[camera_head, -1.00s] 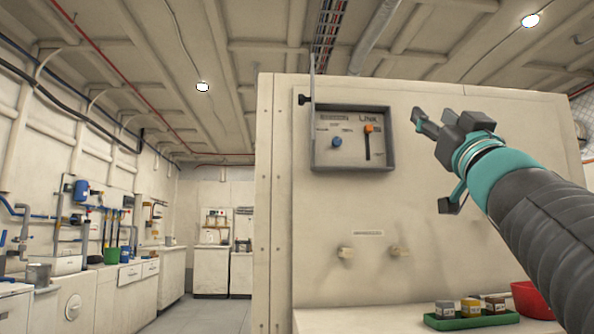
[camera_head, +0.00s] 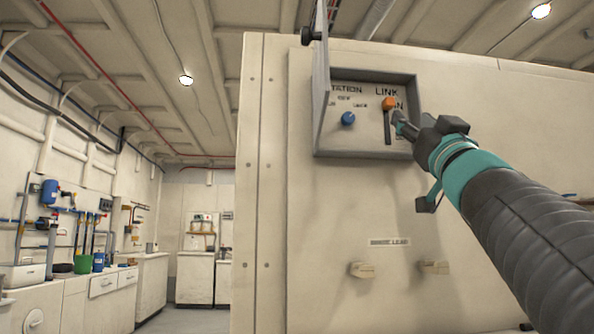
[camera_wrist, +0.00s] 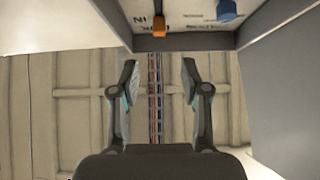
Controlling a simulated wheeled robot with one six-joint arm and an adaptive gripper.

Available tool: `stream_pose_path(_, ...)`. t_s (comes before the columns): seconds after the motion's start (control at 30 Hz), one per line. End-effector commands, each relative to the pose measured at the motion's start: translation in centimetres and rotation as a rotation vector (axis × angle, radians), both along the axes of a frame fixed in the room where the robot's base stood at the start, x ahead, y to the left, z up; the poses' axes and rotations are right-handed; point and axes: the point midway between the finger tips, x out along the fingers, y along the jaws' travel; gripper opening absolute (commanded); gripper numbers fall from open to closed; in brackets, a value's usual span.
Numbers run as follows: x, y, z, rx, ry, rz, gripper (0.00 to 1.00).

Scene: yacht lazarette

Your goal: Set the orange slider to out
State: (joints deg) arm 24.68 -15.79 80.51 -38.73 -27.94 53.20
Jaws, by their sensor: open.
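The orange slider (camera_head: 389,103) sits at the top end of a dark vertical slot in a recessed grey-framed panel (camera_head: 362,154), beside lettering that reads "IN". In the wrist view the orange slider (camera_wrist: 158,30) shows near the top edge, with the lettering upside down. My gripper (camera_head: 412,163) is just right of the slider and slot, its upper finger near the frame's right side. In the wrist view my gripper (camera_wrist: 159,75) is open and empty. The slider lines up with the gap between the fingers, beyond their tips. I cannot tell whether anything touches.
A blue knob (camera_head: 348,118) is left of the slider on the same panel. An open grey door (camera_head: 321,80) stands out at the panel's left side. Below are two beige knobs (camera_head: 362,269) (camera_head: 434,267) under a label. The aisle at left is open.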

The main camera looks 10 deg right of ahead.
Motion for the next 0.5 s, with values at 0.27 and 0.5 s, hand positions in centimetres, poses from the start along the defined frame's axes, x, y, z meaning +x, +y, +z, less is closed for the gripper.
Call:
stream_pose_path(0.27,3.9,-0.1,4.0,0.0,0.001,0.0,0.46)
stream_pose_path(0.5,6.6,-0.1,6.8,0.001,0.0,-0.001,0.46)
